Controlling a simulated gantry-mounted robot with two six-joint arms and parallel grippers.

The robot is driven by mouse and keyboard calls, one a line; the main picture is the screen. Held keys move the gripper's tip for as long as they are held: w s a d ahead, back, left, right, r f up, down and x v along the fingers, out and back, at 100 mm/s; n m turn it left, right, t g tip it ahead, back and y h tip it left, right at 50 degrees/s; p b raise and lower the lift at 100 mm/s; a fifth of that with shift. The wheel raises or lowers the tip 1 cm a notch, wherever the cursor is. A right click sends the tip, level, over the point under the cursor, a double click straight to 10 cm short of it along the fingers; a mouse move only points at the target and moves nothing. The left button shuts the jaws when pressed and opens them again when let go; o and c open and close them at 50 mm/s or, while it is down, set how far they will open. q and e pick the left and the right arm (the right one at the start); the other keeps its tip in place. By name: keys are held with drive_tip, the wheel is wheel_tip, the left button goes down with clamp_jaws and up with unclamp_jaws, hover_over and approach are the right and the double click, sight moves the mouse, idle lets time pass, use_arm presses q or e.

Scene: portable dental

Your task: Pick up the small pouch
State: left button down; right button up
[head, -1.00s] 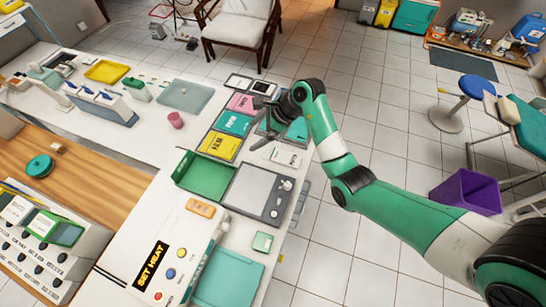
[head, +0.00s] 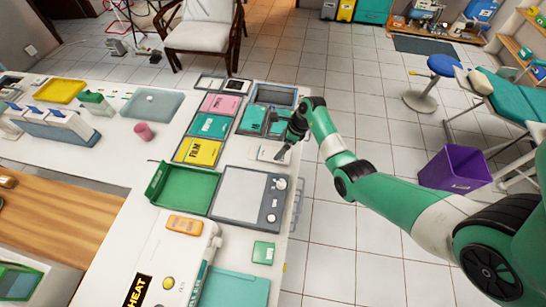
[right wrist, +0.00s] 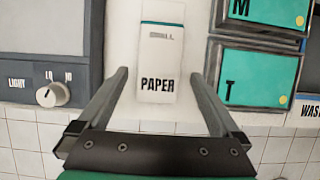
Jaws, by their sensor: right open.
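A small white packet marked PAPER (right wrist: 158,60) lies flat on the white counter; I cannot tell for sure that it is the small pouch. My left gripper is not in view.
A grey device with a knob (head: 240,193) stands close to the packet on its near side. Yellow film (head: 198,151) and a green tray (head: 180,187) are to the left. The counter edge is close on the right.

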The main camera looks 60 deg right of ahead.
sight(273, 154)
drive_tip(key=b+x, duration=0.2)
drive_tip(key=x, duration=0.3)
drive_tip(key=shift+a+f+b, duration=0.1)
drive_tip(key=shift+b, duration=0.3)
drive_tip(key=c, duration=1.1)
drive_tip(key=shift+c, duration=0.2)
drive_tip(key=shift+r+p, duration=0.4)
drive_tip(key=shift+r, duration=0.2)
wheel_tip(273, 154, up, 3)
drive_tip(key=shift+f+p, duration=0.1)
drive_tip(key=shift+p, duration=0.7)
drive_tip(key=s+a+r+p, duration=0.6)
drive_tip(key=s+r, duration=0.3)
drive_tip(key=s, duration=0.3)
drive_tip(key=shift+s, duration=0.2)
